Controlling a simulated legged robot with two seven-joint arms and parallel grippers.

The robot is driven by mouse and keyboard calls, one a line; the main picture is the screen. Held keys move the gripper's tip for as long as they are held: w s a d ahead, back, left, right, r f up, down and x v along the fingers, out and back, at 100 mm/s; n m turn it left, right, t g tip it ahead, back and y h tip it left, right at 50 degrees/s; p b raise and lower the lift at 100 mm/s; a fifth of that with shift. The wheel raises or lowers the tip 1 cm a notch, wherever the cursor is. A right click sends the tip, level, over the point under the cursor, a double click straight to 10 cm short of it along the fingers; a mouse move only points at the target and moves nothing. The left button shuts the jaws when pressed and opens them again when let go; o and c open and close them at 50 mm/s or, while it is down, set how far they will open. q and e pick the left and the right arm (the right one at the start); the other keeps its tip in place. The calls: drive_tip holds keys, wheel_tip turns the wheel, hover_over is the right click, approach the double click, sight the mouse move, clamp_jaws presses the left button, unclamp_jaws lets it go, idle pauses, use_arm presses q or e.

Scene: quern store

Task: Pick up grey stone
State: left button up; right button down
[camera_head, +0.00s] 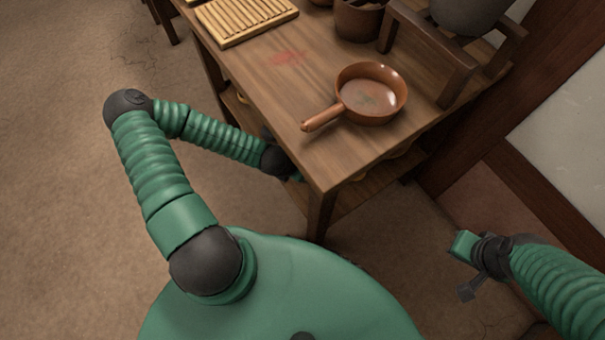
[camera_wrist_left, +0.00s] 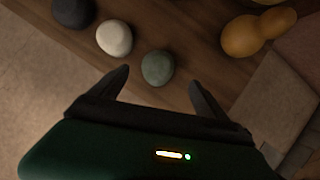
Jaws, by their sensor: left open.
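In the left wrist view a rounded grey-green stone (camera_wrist_left: 157,67) lies on a wooden shelf, between and just beyond the tips of my open left gripper (camera_wrist_left: 159,77). The fingers stand to either side of it with gaps; nothing is held. A pale, whitish stone (camera_wrist_left: 114,38) lies to its left, and a dark charcoal stone (camera_wrist_left: 73,11) lies further left at the top edge. In the head view my left arm reaches under the tabletop, so the left hand and stones are hidden there. My right gripper (camera_head: 464,270) hangs beside the table at the right, its jaw opening unclear.
An orange-brown gourd (camera_wrist_left: 258,34) lies right of the stones. The wooden table (camera_head: 315,150) overhangs the lower shelf. On top stand a copper pan (camera_head: 372,92), a slatted board (camera_head: 243,18), a brown pot (camera_head: 357,20) and a wooden stand (camera_head: 440,65). The floor at left is clear.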

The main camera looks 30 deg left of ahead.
use_arm(q)
drive_tip(key=shift+b+x, duration=0.3)
drive_tip(key=shift+x, duration=0.9)
drive_tip(key=b+x, duration=0.2)
drive_tip(key=x, duration=0.1)
drive_tip(key=b+x, duration=0.2)
drive_tip(key=shift+s+a+f, duration=0.15)
drive_tip(key=shift+s, duration=0.15)
clamp_jaws()
